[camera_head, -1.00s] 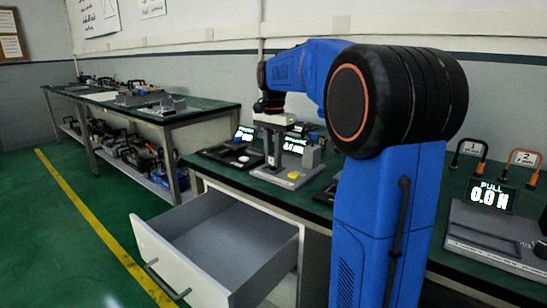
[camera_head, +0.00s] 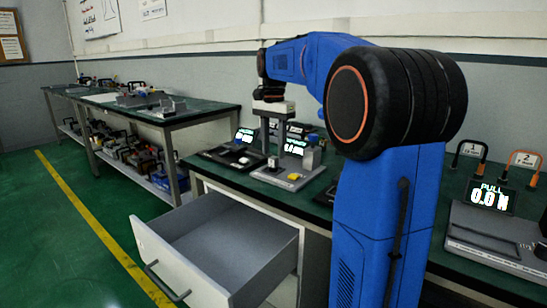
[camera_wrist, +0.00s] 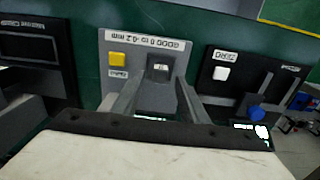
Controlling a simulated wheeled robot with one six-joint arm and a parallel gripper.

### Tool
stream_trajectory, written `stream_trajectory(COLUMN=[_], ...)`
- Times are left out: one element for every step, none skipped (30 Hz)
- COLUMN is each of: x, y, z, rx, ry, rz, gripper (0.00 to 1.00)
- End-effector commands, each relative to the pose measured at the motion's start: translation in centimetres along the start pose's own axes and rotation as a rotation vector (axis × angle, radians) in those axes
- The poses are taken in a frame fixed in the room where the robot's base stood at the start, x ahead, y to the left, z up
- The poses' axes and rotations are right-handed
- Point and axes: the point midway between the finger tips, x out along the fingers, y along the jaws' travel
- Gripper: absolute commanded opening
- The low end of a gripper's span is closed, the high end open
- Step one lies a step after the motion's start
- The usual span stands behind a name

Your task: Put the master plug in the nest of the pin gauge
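The pin gauge (camera_head: 290,178) is a grey stand with a yellow button and a lit display (camera_head: 295,147). In the wrist view it (camera_wrist: 118,42) carries a "GOOD 0 to -0.2 mm" label, and its nest (camera_wrist: 160,68) shows between my fingers. A small pale upright piece (camera_head: 272,163), apparently the master plug, stands at the gauge's left side, below my gripper (camera_head: 273,148). In the wrist view my gripper (camera_wrist: 160,80) has its two fingers apart, with nothing visibly held. The exact fit of the small piece in the nest is too small to tell.
A dark device with a white button (camera_wrist: 220,73) and a blue knob stands beside the gauge. A drawer (camera_head: 220,245) hangs open below the bench. A pull tester (camera_head: 490,225) is at the right. Another bench (camera_head: 150,110) with tools is at the left.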

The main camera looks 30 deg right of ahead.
Motion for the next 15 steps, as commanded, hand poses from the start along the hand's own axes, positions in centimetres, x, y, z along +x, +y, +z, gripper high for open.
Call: stream_trajectory(x=[-1.1, -1.7, -2.5, -3.1, -3.6, -4.3, -4.8, -5.3, -5.9, -6.3, -6.6, -7.0, -7.3, -7.5, -7.7], y=[0.0, -0.1, -0.1, -0.1, -0.1, -0.1, -0.1, -0.1, -0.1, -0.1, 0.0, 0.0, 0.0, 0.0, 0.0], z=[0.0, -0.1, -0.1, -0.1, 0.0, -0.1, -0.1, 0.0, 0.0, 0.0, 0.0, 0.0, 0.0, 0.0, 0.0], rx=[0.000, 0.000, 0.000, 0.000, 0.000, 0.000, 0.000, 0.000, 0.000, 0.000, 0.000, 0.000, 0.000, 0.000, 0.000], ry=[0.001, 0.002, 0.001, 0.001, 0.001, 0.001, 0.001, 0.000, 0.001, 0.001, 0.000, 0.000, 0.001, 0.001, 0.000], rz=[-0.002, -0.002, -0.001, -0.002, -0.002, -0.001, -0.002, -0.001, -0.001, -0.001, 0.000, 0.000, -0.001, -0.001, 0.000], gripper=[0.40, 0.40, 0.40, 0.40, 0.40, 0.40, 0.40, 0.40, 0.40, 0.40, 0.40, 0.40, 0.40, 0.40, 0.40])
